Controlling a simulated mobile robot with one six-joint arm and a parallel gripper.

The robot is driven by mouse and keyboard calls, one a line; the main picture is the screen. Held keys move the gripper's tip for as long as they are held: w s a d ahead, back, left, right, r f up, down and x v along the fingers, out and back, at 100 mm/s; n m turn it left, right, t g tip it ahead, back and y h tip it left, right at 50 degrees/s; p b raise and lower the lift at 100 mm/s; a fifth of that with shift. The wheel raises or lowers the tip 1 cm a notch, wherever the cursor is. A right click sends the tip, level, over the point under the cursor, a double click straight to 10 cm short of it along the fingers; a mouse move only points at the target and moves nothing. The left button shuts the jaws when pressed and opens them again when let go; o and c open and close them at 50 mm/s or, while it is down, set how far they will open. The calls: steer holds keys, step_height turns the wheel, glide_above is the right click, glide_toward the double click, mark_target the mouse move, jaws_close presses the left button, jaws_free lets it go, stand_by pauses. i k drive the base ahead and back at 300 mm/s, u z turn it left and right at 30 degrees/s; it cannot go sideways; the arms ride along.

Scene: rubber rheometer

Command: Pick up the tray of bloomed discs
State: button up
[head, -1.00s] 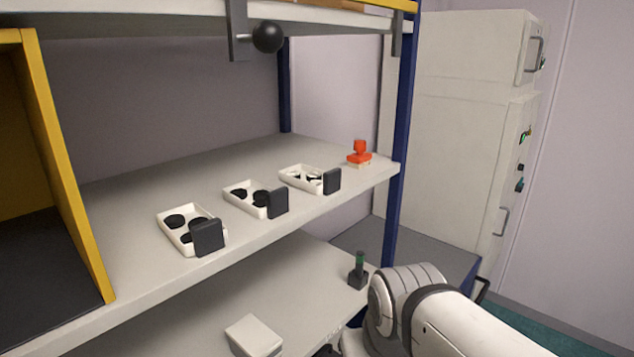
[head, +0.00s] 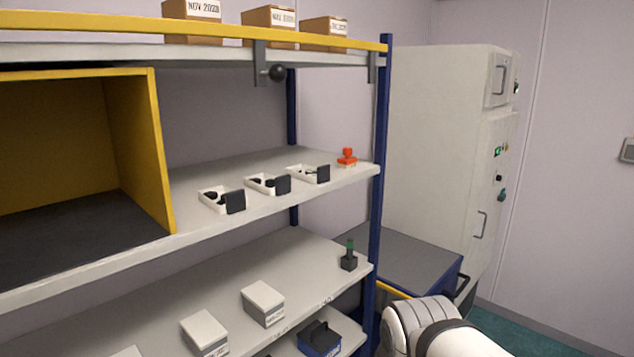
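Three small white trays stand in a row along the front of the middle shelf (head: 215,223): a left tray (head: 209,205), a middle tray (head: 256,189) and a right tray (head: 300,180). Each has a dark square plate at its front right end. The left and middle trays hold black discs. The right tray's contents show more white among the dark, but now they are too small to tell whether the discs are bloomed. My gripper is out of view; only part of my arm shows at the lower right, apart from the trays.
A red stamp-like object (head: 347,158) stands right of the trays. A yellow-edged box (head: 140,150) bounds the shelf's left. A black knob (head: 277,73) hangs from the upper shelf. A blue post (head: 378,200) stands at right. White boxes (head: 262,300) sit below.

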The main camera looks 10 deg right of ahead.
mark_target(320, 174)
steer(key=u, duration=0.2)
steer(key=i, duration=0.85)
steer(key=z, duration=0.1)
